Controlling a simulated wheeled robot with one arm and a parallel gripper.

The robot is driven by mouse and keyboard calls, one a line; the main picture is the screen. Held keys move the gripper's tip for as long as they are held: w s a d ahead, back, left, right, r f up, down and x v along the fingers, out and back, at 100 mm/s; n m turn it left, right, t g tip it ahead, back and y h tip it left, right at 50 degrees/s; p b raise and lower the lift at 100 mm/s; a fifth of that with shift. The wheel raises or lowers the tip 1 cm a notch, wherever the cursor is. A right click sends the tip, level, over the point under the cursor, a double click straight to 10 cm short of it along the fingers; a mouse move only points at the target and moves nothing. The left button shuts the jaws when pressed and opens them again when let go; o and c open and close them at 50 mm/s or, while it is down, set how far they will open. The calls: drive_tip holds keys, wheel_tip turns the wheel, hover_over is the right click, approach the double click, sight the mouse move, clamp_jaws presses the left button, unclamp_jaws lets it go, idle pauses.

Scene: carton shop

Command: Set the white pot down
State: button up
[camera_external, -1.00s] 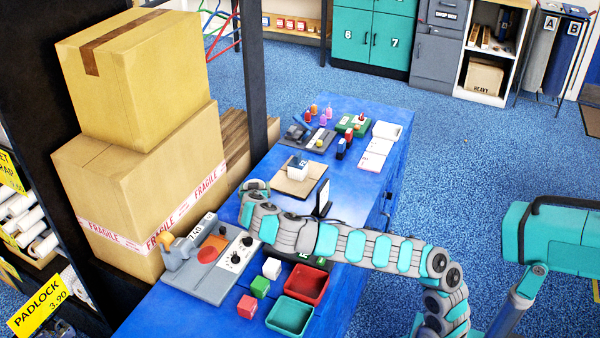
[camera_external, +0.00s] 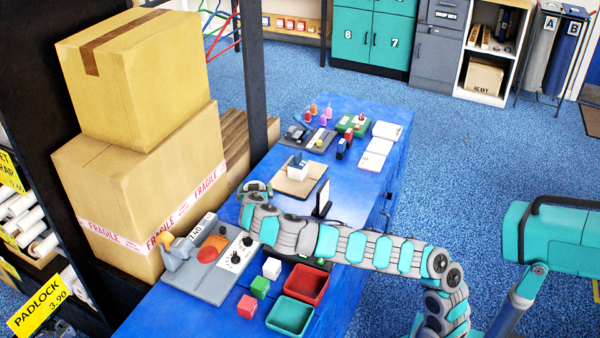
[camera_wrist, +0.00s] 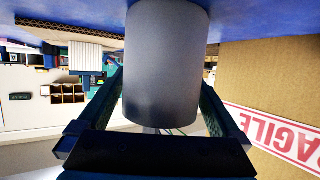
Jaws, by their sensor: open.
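In the external view my gripper (camera_external: 256,188) is over the blue counter (camera_external: 232,207), beside the cartons. The pot cannot be made out there.
Stacked cartons (camera_external: 140,190) stand close left of my gripper. A grey scale (camera_external: 212,262), a red tray (camera_external: 306,285) and a green tray (camera_external: 290,316) are nearer.

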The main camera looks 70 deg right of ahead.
drive_tip(key=v, duration=1.1)
drive_tip(key=shift+a, duration=0.25)
